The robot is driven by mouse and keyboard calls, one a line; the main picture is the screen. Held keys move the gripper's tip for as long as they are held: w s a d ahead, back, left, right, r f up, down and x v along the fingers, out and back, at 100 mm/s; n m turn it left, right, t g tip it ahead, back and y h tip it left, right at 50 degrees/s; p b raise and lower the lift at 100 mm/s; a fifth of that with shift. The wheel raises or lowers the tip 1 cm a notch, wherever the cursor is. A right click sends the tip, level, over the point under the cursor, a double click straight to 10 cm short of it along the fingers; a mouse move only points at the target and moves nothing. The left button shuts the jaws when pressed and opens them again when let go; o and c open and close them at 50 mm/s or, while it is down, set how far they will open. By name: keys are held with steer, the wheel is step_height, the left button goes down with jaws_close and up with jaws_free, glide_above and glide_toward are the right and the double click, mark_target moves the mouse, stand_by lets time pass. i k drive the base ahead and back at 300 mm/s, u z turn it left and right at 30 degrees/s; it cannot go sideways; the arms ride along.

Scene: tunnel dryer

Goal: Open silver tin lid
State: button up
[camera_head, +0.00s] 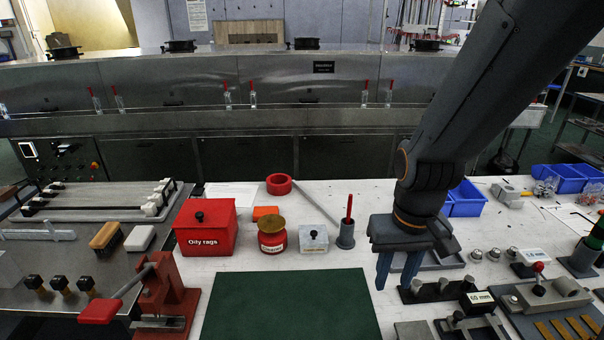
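The silver tin (313,243) is a small square box with a pale label on its front. Its lid is on, with a black knob (313,234) on top. It stands on the white table between a red-and-brass container (272,242) and a grey cup (346,240). My gripper (397,278) hangs to the right of the tin and nearer the front, with its two bluish fingers pointing down. The fingers are apart and I see nothing between them. The gripper is clear of the tin.
A red "Oily rags" box (206,243) with a black knob stands left. The grey cup beside the tin holds an upright red-handled tool (349,207). A green mat (290,306) lies bare in front. A red clamp (166,290) stands front left; metal fixtures (540,295) crowd the right.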

mark_target(308, 234)
steer(key=z, duration=0.05)
steer(key=k, duration=1.1)
steer(key=u, duration=1.05)
steer(key=i, duration=0.85)
steer(key=u, duration=0.05)
